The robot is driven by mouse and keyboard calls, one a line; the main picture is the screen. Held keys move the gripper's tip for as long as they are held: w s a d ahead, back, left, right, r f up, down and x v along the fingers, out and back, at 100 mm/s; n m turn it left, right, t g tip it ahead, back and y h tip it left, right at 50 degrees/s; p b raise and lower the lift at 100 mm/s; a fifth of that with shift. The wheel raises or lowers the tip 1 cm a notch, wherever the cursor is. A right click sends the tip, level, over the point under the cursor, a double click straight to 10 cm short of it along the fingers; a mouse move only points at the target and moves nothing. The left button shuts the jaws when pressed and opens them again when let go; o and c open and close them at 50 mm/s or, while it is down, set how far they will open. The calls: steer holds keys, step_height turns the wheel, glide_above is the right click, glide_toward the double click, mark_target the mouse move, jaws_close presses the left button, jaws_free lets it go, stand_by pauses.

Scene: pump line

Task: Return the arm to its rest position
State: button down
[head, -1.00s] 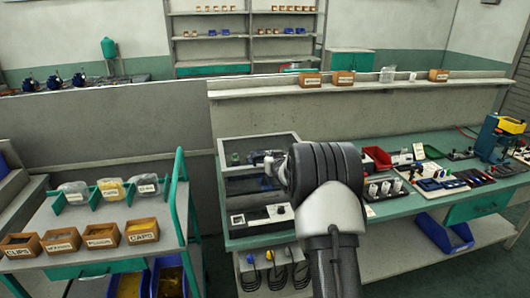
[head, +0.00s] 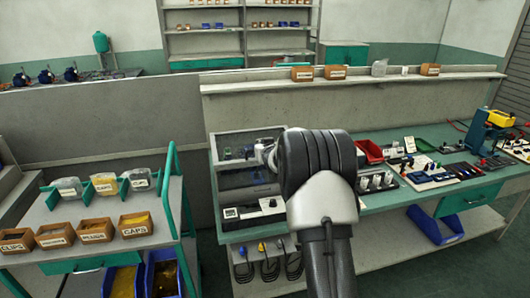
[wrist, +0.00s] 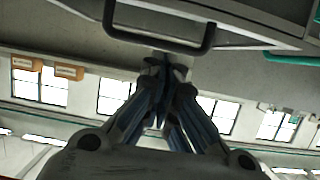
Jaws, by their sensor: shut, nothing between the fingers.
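My arm (head: 318,165) reaches forward over the front of the green workbench (head: 400,205), its dark rounded joint in the middle of the head view. My gripper is mostly hidden behind that joint there. In the wrist view my gripper (wrist: 162,118) shows its fingers drawn together with nothing between them. A dark handle (wrist: 160,45) on a grey panel shows at the top of the wrist view, close to the fingers in the picture; I cannot tell the gap.
A clear-fronted box (head: 246,170) stands on the bench left of my arm. A red bin (head: 368,152) and trays of small parts (head: 430,172) lie to the right. A cart with labelled bins (head: 135,225) is at the left. A shelf (head: 360,84) runs behind the bench.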

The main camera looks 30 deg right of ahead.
steer(key=s+a+f, duration=0.2)
steer(key=s+f, duration=0.4)
steer(key=f, duration=0.1)
steer(key=s+a+r+n+g+y, duration=0.15)
steer(key=s+a+r+g, duration=0.25)
steer(key=s+a+r, duration=0.95)
steer(key=s+a+g, duration=0.1)
steer(key=s+a, duration=0.3)
steer(key=s, duration=0.6)
steer(key=s+a+n+g+y, duration=0.1)
steer(key=s+a, duration=0.4)
steer(key=s, duration=0.6)
steer(key=s+a+n+g+y, duration=0.1)
steer(key=s+a+g, duration=0.2)
steer(key=s, duration=0.8)
steer(key=shift+s+a+f, duration=0.2)
steer(key=shift+a+f, duration=0.25)
steer(key=shift+a, duration=0.3)
steer(key=c, duration=2.4)
jaws_free()
steer(key=shift+y, duration=0.25)
